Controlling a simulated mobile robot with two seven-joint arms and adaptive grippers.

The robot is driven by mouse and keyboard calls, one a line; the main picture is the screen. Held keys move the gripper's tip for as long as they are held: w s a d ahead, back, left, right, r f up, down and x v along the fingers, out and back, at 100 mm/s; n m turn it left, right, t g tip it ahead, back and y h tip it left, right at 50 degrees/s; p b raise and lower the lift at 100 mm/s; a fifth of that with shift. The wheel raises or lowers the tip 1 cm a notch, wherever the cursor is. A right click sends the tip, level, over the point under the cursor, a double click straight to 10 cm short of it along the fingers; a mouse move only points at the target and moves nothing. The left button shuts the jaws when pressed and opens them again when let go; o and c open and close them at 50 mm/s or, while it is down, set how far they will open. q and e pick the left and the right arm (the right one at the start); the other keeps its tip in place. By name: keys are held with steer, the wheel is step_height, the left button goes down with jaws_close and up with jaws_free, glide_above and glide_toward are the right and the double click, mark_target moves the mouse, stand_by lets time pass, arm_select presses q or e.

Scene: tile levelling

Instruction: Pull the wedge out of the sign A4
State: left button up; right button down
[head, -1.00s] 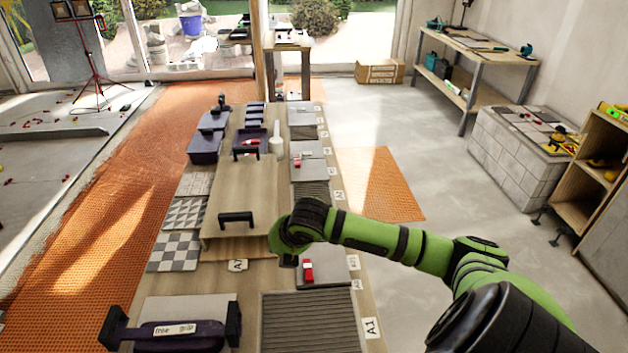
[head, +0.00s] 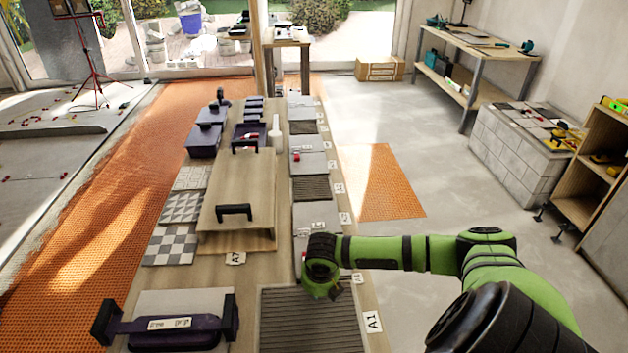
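My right arm reaches in from the right, and its gripper (head: 334,292) is over the near end of the tile row, by the ribbed panel. The green wrist hides most of the fingers, so their opening does not show. A bit of red (head: 304,257) shows beside the wrist on a grey tile (head: 299,222); the rest of that tile is largely covered. A second red wedge (head: 296,156) lies on a grey tile farther back. White signs stand along the right edge; the nearest reads A1 (head: 373,322). I cannot read which is A4. My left gripper is not in view.
The long bench holds a wooden board with black handles (head: 236,190), patterned tiles (head: 170,245), purple tubs (head: 203,140) and a purple tool (head: 175,332) at the near left. Clear floor lies to the right, before a tiled block (head: 515,150) and shelf.

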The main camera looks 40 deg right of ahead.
steer(key=shift+w+d+r, duration=0.15)
steer(key=shift+w+d, duration=0.35)
steer(key=shift+w, duration=0.3)
steer(key=shift+w+d+r, duration=0.1)
steer(key=shift+w+d, duration=0.4)
steer(key=shift+w, duration=0.3)
steer(key=shift+w+d+b, duration=0.2)
steer(key=shift+w+d, duration=0.3)
steer(key=shift+w, duration=0.3)
steer(key=shift+w+d+b, duration=0.2)
steer(key=shift+w+d, duration=0.25)
steer(key=shift+w, duration=0.3)
steer(key=shift+s, duration=0.15)
